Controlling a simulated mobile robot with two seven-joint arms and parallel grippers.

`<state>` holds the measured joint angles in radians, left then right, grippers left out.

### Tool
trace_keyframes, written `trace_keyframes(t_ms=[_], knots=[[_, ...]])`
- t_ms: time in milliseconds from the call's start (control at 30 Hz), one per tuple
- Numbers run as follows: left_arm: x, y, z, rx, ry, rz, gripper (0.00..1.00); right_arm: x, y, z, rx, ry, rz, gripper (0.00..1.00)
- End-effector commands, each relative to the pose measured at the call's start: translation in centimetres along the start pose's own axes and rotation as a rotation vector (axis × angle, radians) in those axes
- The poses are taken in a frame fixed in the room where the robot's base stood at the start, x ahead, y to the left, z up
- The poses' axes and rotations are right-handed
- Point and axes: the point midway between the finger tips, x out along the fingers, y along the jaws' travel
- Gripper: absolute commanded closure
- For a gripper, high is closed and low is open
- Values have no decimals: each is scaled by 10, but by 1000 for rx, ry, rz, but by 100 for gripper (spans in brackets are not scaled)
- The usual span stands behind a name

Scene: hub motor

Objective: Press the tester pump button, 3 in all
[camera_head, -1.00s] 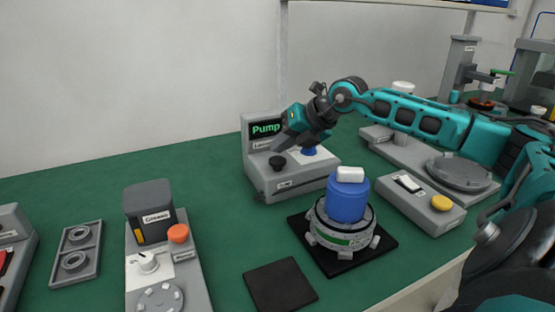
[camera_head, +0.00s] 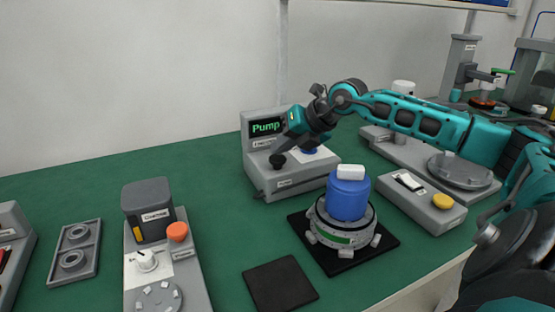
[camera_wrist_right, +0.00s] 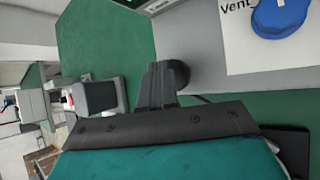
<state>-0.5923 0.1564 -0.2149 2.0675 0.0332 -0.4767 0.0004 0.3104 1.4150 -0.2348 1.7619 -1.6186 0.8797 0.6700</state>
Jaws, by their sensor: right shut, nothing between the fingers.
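My left gripper is out of view.
A hub motor (camera_head: 340,238) with a blue cylinder (camera_head: 347,200) on it stands on a black mat in front of the tester. A grey box with a yellow button (camera_head: 442,202) is at right. A grease station (camera_head: 150,215) is at left.

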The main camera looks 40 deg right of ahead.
Motion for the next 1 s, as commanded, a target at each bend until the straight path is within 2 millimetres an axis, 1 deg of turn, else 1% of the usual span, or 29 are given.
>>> trace_keyframes(t_ms=[367, 1000], knots=[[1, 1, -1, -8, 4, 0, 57, 1, -1, -1, 0, 0, 0, 100], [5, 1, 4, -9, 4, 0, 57, 7, -5, -5, 0, 1, -1, 100]])
